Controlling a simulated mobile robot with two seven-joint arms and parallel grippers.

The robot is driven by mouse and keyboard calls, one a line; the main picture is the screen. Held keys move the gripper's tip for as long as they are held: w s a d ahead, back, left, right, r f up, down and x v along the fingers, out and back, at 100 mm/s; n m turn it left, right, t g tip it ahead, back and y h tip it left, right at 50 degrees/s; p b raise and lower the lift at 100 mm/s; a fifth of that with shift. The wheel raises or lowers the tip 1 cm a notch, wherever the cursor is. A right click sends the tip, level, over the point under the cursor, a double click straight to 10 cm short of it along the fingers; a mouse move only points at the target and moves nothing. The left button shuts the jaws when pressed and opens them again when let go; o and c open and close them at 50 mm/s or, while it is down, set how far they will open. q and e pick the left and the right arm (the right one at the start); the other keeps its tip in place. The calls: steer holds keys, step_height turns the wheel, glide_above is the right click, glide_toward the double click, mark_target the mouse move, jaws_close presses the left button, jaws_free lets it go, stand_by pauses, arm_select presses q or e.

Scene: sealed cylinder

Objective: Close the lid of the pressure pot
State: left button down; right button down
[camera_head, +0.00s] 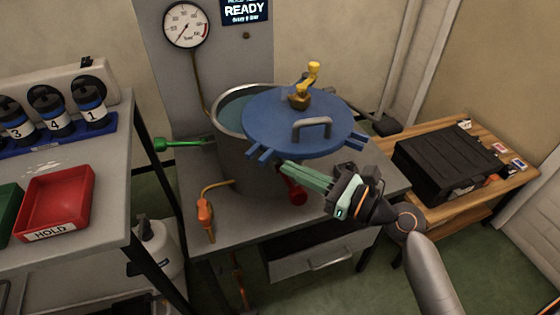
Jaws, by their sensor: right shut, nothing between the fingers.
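The pressure pot (243,165) is a grey cylinder standing on a grey metal table, with a pale rim. Its blue lid (270,125) sits off to the right, over only part of the opening. The pot's bluish inside shows at the left. The lid carries a grey loop handle (311,128) and a yellow fitting (304,88), with blue lugs at its front left edge. My right gripper (283,167) is shut and empty, its green fingers pointing left just below the lid's front edge. I cannot tell whether they touch it. My left gripper is out of view.
A green-handled lever (180,144) sticks out left of the pot. A red knob (296,192) is at its front, near my fingers. An orange handle (206,215) is at the table's front left. A black case (448,160) lies on the wooden table at right.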

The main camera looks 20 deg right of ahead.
mark_target(267, 157)
steer(key=shift+x, duration=1.8)
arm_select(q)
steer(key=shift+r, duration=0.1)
